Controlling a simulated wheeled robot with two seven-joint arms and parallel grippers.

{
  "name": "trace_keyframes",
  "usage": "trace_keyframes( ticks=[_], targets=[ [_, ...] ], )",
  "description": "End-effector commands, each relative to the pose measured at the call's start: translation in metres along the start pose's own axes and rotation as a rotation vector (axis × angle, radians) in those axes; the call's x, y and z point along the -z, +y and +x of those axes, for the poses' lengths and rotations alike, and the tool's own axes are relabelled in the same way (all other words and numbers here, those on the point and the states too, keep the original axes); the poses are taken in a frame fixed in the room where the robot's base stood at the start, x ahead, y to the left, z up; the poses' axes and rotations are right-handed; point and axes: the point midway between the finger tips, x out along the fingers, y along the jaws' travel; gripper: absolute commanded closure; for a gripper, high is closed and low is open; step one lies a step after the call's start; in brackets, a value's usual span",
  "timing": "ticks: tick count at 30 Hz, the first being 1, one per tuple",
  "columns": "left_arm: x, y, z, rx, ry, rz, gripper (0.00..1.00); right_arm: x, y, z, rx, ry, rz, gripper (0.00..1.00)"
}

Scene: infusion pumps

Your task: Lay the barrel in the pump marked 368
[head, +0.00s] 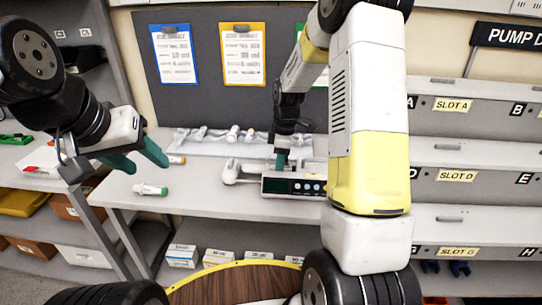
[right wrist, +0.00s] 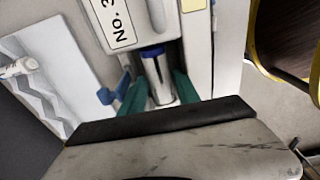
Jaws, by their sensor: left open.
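A white pump (head: 292,186) with a dark button panel stands on the bench. In the right wrist view, the pump (right wrist: 112,22) has a label reading "No. 3"; the rest is cut off. A clear barrel with a blue band (right wrist: 158,78) lies along the pump's channel, its far part partly hidden by the housing. My right gripper (right wrist: 158,92) reaches down over the pump, with a green finger on each side of the barrel; whether they press on it is unclear. My left gripper (head: 152,158) is open and empty above the bench's left part.
A pale rack (head: 215,142) with several barrels lies behind the pump. Slotted shelves (head: 455,125) stand right. A round wooden stool (head: 235,285) is in front.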

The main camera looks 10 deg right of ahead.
Motion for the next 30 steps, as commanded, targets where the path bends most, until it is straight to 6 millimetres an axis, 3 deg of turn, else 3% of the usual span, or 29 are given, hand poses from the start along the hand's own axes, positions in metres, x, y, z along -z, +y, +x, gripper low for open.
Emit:
trace_keyframes(
  ticks=[11, 30],
  targets=[
    [0.000, 0.000, 0.000, 0.000, 0.000, 0.000, 0.51, 0.000, 0.000, -0.003, -0.001, 0.000, 0.000, 0.62],
    [0.000, 0.000, 0.000, 0.000, 0.000, 0.000, 0.51, 0.002, 0.000, -0.029, -0.001, 0.000, 0.001, 0.62]
  ],
)
